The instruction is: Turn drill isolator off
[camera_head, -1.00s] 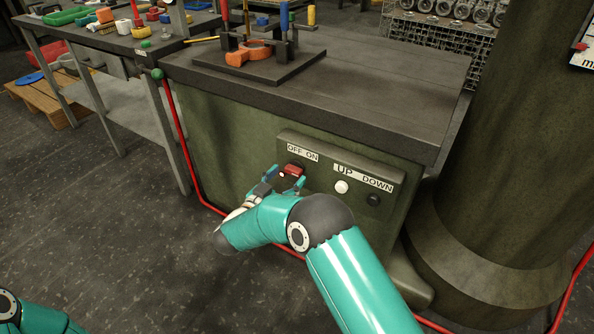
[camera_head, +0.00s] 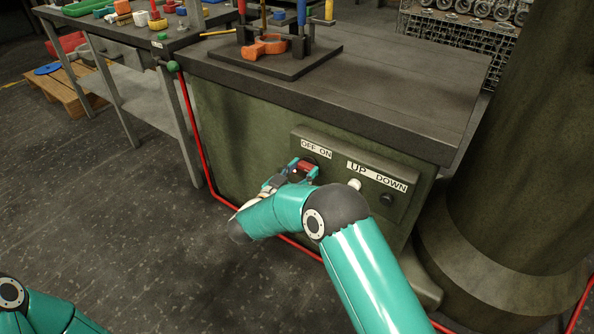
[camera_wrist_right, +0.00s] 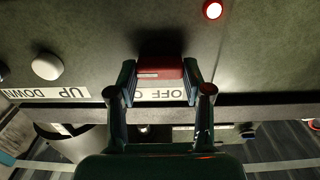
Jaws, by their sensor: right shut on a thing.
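The red isolator switch (camera_head: 307,164) sits on the green control panel (camera_head: 345,150) below the OFF ON label (camera_head: 316,149). My right gripper (camera_head: 303,168) has its fingers on either side of the switch and is shut on it. In the right wrist view the red switch block (camera_wrist_right: 161,68) sits between the two fingertips, with the label upside down and partly hidden behind the fingers. Of my left arm only a link shows at the lower left of the head view; its gripper is out of view.
A white button (camera_head: 354,185) and a black button (camera_head: 386,199) sit right of the switch, under UP and DOWN. A lit red lamp (camera_wrist_right: 212,9) shows near the switch. The dark machine table (camera_head: 400,85) overhangs above. A thick green column (camera_head: 520,160) stands at right.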

